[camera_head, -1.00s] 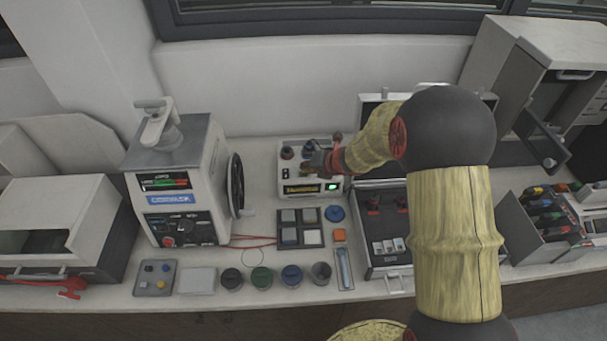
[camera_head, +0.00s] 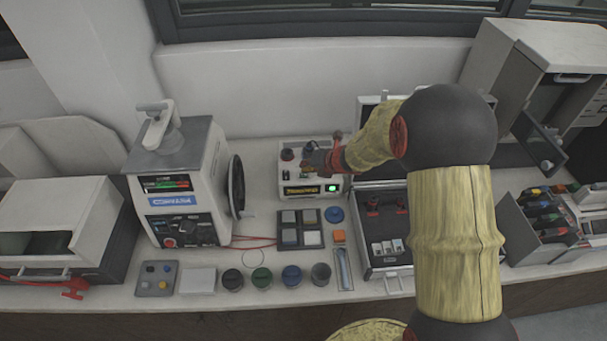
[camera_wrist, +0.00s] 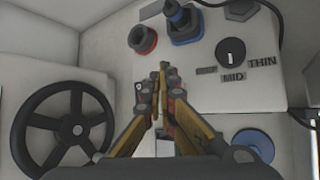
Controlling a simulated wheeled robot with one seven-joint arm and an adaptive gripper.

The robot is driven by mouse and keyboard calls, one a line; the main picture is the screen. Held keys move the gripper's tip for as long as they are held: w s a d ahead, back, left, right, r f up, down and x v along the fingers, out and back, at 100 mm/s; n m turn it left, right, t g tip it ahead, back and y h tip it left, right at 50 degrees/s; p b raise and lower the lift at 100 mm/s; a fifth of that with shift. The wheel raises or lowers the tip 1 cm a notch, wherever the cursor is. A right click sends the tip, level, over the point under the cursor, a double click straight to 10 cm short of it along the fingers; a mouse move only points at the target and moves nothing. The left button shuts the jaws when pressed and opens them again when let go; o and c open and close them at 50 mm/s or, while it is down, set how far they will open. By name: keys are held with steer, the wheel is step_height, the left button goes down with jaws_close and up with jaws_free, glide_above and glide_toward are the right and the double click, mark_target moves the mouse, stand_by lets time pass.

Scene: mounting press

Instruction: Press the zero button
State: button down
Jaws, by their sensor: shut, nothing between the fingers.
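A white instrument box (camera_head: 325,187) stands at the back middle of the bench, with a yellow display (camera_head: 301,190) and a lit green spot (camera_head: 331,188) on its front. My gripper (camera_head: 305,170) is over this box in the head view. In the wrist view my gripper (camera_wrist: 159,74) is shut and empty, its fingertips together over the pale panel. Beyond the tips are a red-ringed knob (camera_wrist: 142,40), a blue-based black control (camera_wrist: 184,24) and a selector (camera_wrist: 231,52) marked THIN and MID. No label reading zero is legible, and the fingers hide part of the panel. Contact cannot be told.
A press with a black handwheel (camera_head: 237,187) stands left of the box; the wheel also shows in the wrist view (camera_wrist: 62,129). An open case (camera_head: 381,262) lies to the right. A tray of square pieces (camera_head: 300,240) and a blue disc (camera_head: 334,214) lie in front.

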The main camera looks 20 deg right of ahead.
mark_target(306, 174)
step_height(306, 174, up, 5)
steer(key=p, duration=0.4)
stand_by(1.0)
